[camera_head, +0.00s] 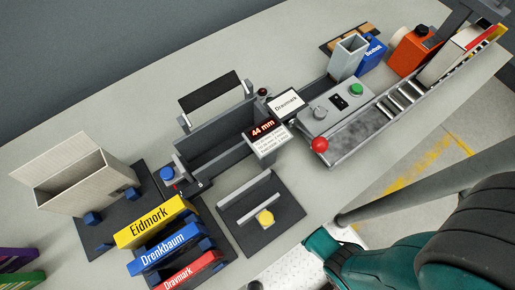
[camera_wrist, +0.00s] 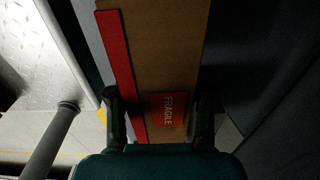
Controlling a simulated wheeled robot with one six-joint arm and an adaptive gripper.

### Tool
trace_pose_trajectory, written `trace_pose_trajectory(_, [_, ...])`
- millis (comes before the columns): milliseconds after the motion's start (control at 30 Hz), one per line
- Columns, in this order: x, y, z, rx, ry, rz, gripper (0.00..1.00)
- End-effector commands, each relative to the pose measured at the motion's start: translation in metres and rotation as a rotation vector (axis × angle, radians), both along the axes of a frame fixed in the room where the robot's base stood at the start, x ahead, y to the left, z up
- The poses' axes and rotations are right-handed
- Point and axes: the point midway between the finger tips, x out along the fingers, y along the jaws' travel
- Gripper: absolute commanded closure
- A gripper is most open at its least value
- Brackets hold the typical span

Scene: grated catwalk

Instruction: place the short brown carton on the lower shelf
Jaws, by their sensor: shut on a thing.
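In the wrist view, a brown carton (camera_wrist: 165,50) with a red stripe and a red "FRAGILE" label lies between the two dark fingers of my gripper (camera_wrist: 160,118). My gripper is shut on it. The carton runs out of the top of the picture, so its full length is hidden. The carton is not visible in the head view, where only part of my teal arm shows at lower right. I cannot make out a lower shelf in either view.
A grey worktable (camera_head: 120,105) crosses the head view. It holds an open beige box (camera_head: 90,180), labelled yellow, blue and red boxes, a grey channel (camera_head: 215,135), a control box (camera_head: 335,110) and an orange box (camera_head: 410,52). In the wrist view, a patterned metal plate (camera_wrist: 45,45) and post are left of the carton.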

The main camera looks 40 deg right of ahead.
Motion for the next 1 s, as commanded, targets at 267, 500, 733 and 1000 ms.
trace_pose_trajectory(267, [0.001,0.000,-0.031,0.000,-0.001,0.001,0.95])
trace_pose_trajectory(500, [0.001,0.000,-0.053,0.000,0.001,0.001,0.95])
trace_pose_trajectory(733, [0.001,0.000,-0.069,0.000,-0.001,0.001,0.95])
trace_pose_trajectory(1000, [0.001,0.000,-0.070,0.000,-0.001,0.001,0.95])
